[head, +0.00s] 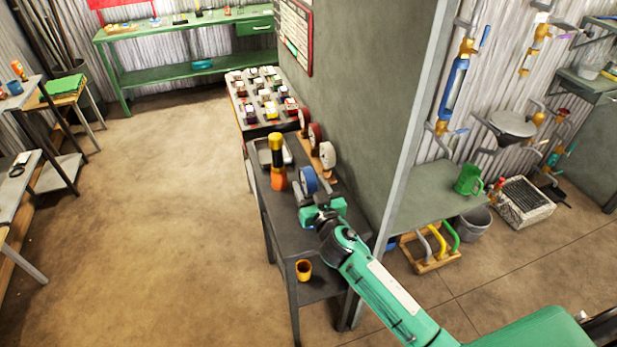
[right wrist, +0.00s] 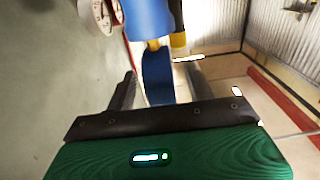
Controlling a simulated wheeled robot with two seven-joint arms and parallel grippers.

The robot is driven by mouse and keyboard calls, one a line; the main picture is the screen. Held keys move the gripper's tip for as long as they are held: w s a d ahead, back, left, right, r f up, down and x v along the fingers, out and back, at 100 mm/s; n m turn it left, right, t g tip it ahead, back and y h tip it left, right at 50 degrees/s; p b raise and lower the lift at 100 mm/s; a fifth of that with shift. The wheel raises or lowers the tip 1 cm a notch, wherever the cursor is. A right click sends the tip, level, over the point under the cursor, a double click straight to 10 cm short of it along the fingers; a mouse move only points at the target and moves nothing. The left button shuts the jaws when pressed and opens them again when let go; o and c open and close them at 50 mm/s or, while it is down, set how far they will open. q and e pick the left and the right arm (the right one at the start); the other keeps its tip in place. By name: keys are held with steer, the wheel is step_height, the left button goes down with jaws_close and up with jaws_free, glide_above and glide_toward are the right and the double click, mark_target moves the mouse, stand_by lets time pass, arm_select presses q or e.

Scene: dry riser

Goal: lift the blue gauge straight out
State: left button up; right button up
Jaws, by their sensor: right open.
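The blue gauge (head: 309,180) is a round, blue-rimmed piece at the near end of a row of gauges on the dark bench. My right gripper (head: 318,199) is open and close to it on the near side. In the right wrist view the gripper's fingers (right wrist: 164,92) stand apart, with a blue part of the gauge (right wrist: 157,75) showing between them. I cannot tell whether either finger touches it. My left gripper is not in view.
Beside it are a white-faced gauge (head: 327,155), red gauges (head: 315,136) and an orange torch (head: 277,162) with a yellow top. A grey-green partition (head: 360,90) closes off the right. An orange cup (head: 304,269) sits lower. Open floor (head: 150,220) lies left.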

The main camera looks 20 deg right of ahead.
steer(key=shift+w, duration=0.85)
steer(key=c, duration=1.1)
steer(key=shift+o, duration=0.2)
steer(key=shift+r, duration=0.15)
